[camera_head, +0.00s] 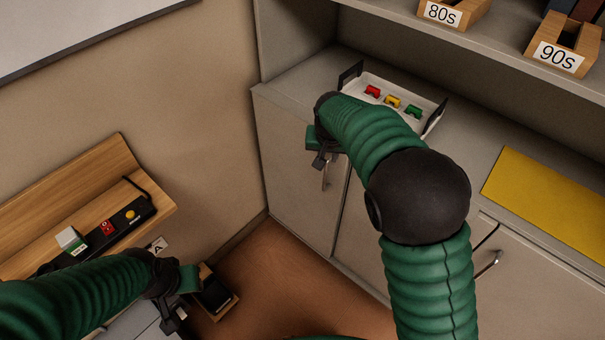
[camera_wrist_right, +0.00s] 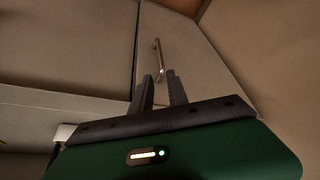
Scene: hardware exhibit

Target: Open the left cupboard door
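The left cupboard door (camera_head: 290,165) is a grey panel at the left end of the low cabinet, and it looks shut. Its slim metal handle (camera_head: 326,178) is near its right edge, just below my right gripper (camera_head: 322,160). In the right wrist view the handle (camera_wrist_right: 157,58) stands just beyond the fingertips, roughly in line with the gap between them. The right gripper (camera_wrist_right: 162,76) is open, with nothing between its fingers; whether a fingertip touches the handle I cannot tell. My left gripper (camera_head: 176,316) is at the lower left, away from the cabinet.
A white tray (camera_head: 432,122) with red, yellow and green pieces stands on the cabinet top behind my right arm. A yellow sheet (camera_head: 545,205) lies further right. Another door handle (camera_head: 488,264) is at right. A wooden bench (camera_head: 70,205) is at left. Floor (camera_head: 290,280) is clear before the door.

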